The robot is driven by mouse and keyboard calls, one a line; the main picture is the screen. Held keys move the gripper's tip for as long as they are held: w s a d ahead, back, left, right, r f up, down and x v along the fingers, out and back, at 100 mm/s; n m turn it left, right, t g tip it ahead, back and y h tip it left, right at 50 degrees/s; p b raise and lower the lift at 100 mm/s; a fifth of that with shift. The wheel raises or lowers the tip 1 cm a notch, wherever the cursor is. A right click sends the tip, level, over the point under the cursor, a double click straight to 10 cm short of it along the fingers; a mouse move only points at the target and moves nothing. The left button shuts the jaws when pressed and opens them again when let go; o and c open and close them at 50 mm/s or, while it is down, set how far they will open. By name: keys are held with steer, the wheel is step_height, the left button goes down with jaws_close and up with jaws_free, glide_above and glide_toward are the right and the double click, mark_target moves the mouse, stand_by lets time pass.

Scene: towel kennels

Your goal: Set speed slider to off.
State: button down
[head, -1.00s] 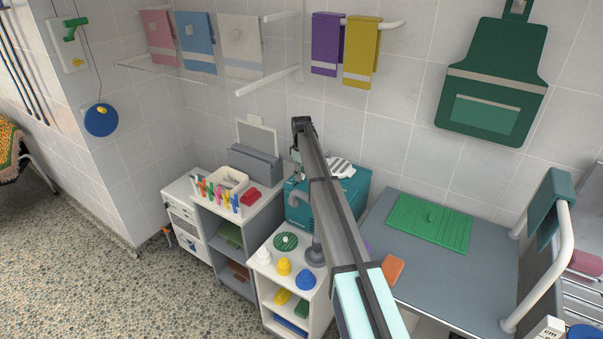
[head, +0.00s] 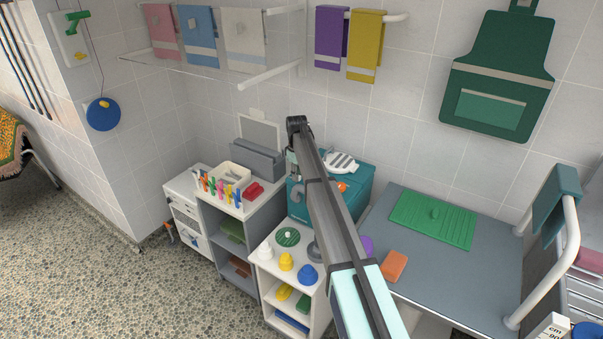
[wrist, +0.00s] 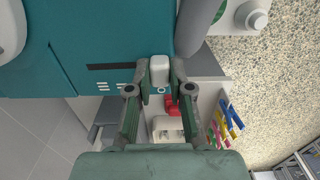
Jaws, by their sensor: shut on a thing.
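The teal machine (head: 352,200) stands against the wall. In the wrist view its teal face (wrist: 110,25) fills the upper left and has a dark slot (wrist: 105,67) with small white marks beside it. A white slider knob (wrist: 160,70) sits at the slot's right end in that view. My gripper (wrist: 160,90) has one finger on each side of the knob and is shut on it. In the head view my arm covers part of the machine, and the knob and fingertips cannot be made out.
A grey hose (wrist: 200,22) runs close beside the gripper. A shelf with clothes pegs (head: 220,190) and a red item (head: 253,190) stands left of the machine. White, yellow and blue bottles (head: 286,262) stand on the low cabinet in front. A grey table (head: 450,275) is at right.

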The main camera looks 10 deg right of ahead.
steer(key=shift+s+a, duration=0.1)
steer(key=shift+s, duration=0.05)
steer(key=c, duration=1)
jaws_free()
steer(key=shift+a, duration=0.1)
steer(key=shift+c, duration=0.2)
steer(key=shift+r, duration=0.55)
step_height(320, 180, up, 11)
